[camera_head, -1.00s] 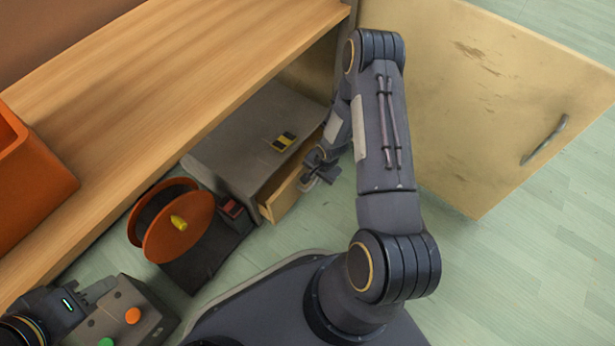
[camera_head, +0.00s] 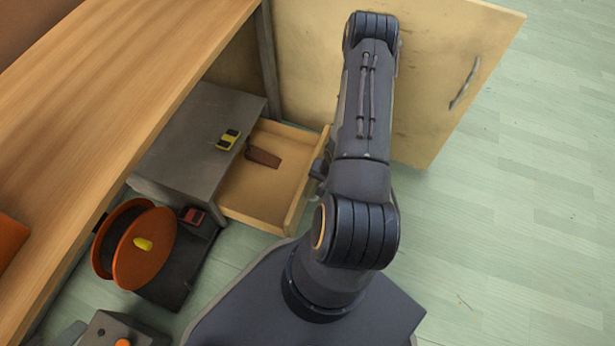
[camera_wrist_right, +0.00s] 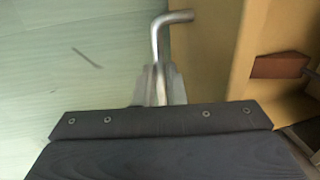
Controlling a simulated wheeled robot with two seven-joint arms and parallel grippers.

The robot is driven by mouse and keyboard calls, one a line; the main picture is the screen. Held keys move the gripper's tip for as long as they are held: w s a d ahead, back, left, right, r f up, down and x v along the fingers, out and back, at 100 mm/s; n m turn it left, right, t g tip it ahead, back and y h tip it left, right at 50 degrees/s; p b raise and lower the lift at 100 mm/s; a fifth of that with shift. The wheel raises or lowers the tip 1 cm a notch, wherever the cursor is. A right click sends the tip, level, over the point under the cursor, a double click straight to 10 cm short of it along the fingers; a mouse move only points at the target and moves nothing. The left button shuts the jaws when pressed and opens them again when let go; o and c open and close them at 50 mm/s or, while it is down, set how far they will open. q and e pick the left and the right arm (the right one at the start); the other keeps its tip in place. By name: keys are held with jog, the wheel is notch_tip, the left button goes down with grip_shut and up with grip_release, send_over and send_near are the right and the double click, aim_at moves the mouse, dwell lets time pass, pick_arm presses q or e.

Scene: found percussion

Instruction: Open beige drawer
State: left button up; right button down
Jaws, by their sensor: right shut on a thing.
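The beige drawer (camera_head: 262,185) is pulled well out of a grey cabinet (camera_head: 190,140), and its inside shows in the head view. A brown block (camera_head: 262,158) lies in it. My right gripper (camera_head: 318,172) is at the drawer's front, mostly hidden behind my arm in the head view. In the right wrist view my right gripper (camera_wrist_right: 160,88) is shut on the bent metal drawer handle (camera_wrist_right: 158,40), beside the beige drawer front (camera_wrist_right: 205,60).
A yellow-and-black object (camera_head: 228,139) sits on the grey cabinet. An orange reel (camera_head: 145,250) and a small red item (camera_head: 193,215) stand left of the drawer. A wooden bench top (camera_head: 100,90) overhangs the cabinet. A beige door (camera_head: 440,60) stands open behind my arm; green floor is clear at right.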

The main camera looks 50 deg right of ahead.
jog(key=shift+s+d, duration=0.35)
jog(key=shift+s, duration=0.4)
jog(key=shift+s+d, duration=0.3)
jog(key=shift+s, duration=0.5)
jog(key=shift+s+d, duration=0.35)
jog(key=shift+s, duration=0.4)
jog(key=c, duration=1.5)
grip_release()
jog(key=shift+r, duration=0.1)
notch_tip(320, 180, up, 8)
jog(key=s+p, duration=0.1)
jog(key=p, duration=0.3)
jog(key=shift+s+d+f, duration=0.2)
jog(key=shift+d+f, duration=0.05)
jog(key=shift+d, duration=0.05)
